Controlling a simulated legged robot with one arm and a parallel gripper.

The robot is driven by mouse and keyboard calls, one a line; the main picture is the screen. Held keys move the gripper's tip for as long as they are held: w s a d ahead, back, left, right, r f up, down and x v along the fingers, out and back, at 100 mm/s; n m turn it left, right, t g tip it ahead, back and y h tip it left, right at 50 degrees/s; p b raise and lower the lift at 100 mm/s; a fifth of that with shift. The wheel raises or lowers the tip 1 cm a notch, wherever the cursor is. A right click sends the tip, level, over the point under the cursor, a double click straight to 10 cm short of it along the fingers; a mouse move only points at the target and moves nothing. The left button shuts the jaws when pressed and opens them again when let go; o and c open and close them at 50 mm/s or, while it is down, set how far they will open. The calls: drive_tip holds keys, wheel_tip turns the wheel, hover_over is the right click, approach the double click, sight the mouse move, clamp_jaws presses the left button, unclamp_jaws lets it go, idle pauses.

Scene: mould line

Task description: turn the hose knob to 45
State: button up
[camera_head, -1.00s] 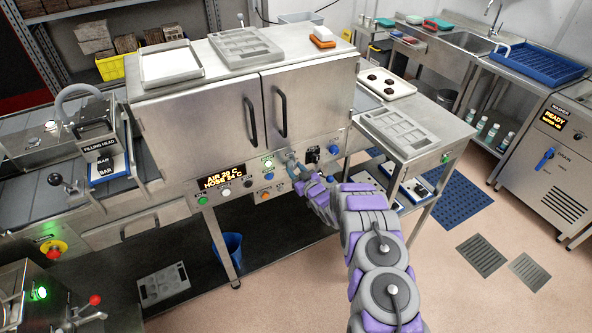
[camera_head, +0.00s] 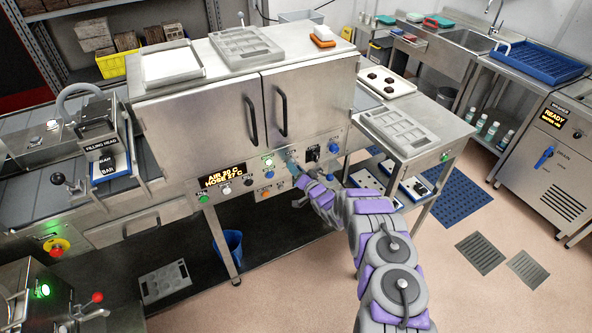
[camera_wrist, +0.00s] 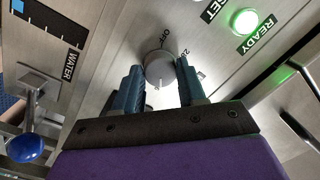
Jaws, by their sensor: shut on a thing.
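The round grey knob (camera_wrist: 159,64) shows in the wrist view on the steel panel, with "OFF" and a partly hidden number printed around it. My gripper (camera_wrist: 160,80) has one blue finger on each side of it and is shut on it. In the head view my gripper (camera_head: 293,168) meets the panel and hides the knob. The display (camera_head: 222,180) to the left reads AIR 20 C and what looks like HOSE 27 C. The knob's exact setting cannot be read.
A lit green READY button (camera_wrist: 243,21) sits to the knob's upper right in the wrist view. A blue-ended lever (camera_wrist: 27,147) and a WATER gauge (camera_wrist: 43,37) are to its left. Cabinet doors (camera_head: 262,105) with black handles are above the panel.

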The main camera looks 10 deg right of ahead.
drive_tip(key=m, duration=1.3)
drive_tip(key=shift+s+f+t+p, duration=0.15)
drive_tip(key=shift+f+t+p, duration=0.1)
drive_tip(key=shift+t+p, duration=0.15)
drive_tip(key=shift+m, duration=0.3)
drive_tip(key=o, duration=0.8)
drive_tip(key=shift+f, duration=0.1)
drive_tip(key=shift+o, duration=1.3)
drive_tip(key=shift+r, duration=0.25)
drive_tip(key=p+v, duration=0.1)
drive_tip(key=v, duration=1.6)
drive_tip(key=shift+f, duration=0.2)
